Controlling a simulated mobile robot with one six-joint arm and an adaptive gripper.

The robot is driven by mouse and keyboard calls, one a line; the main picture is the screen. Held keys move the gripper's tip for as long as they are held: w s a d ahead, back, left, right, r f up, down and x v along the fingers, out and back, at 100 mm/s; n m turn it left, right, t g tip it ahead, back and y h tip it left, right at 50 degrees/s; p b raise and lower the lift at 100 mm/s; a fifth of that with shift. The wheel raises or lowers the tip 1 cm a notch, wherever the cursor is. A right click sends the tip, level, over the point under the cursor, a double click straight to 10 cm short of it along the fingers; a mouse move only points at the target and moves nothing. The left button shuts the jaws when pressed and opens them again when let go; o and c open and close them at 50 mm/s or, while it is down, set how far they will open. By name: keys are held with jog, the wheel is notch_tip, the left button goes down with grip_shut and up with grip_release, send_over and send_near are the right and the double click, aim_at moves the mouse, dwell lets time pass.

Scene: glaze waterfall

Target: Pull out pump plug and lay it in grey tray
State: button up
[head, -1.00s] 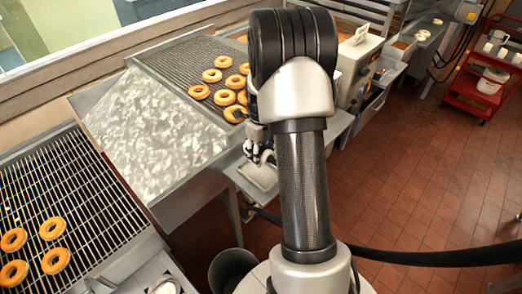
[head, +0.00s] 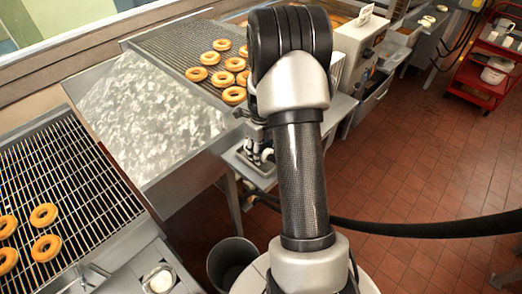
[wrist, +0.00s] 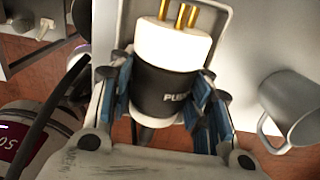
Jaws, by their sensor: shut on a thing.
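The pump plug (wrist: 168,55) is in my gripper in the wrist view. It has a white body, gold prongs pointing to the top of the picture and a black band with partly hidden white lettering. My gripper (wrist: 165,90) is shut on the black band, with blue pads on both sides. The grey tray (wrist: 223,22), a shallow rectangle with a raised rim, shows behind the plug. I cannot tell whether the plug touches it. In the head view my gripper (head: 258,152) is small and partly hidden by my arm, above a low metal ledge.
A metal mug (wrist: 292,110) stands right of the gripper in the wrist view; a dark cable runs at left. In the head view, ring doughnuts lie on a mesh conveyor (head: 180,50) and a wire rack (head: 85,190). A bin (head: 232,262) stands below. Red floor is open at right.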

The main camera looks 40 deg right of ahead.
jog(key=o, duration=1.5)
notch_tip(320, 180, up, 12)
dwell(0.3)
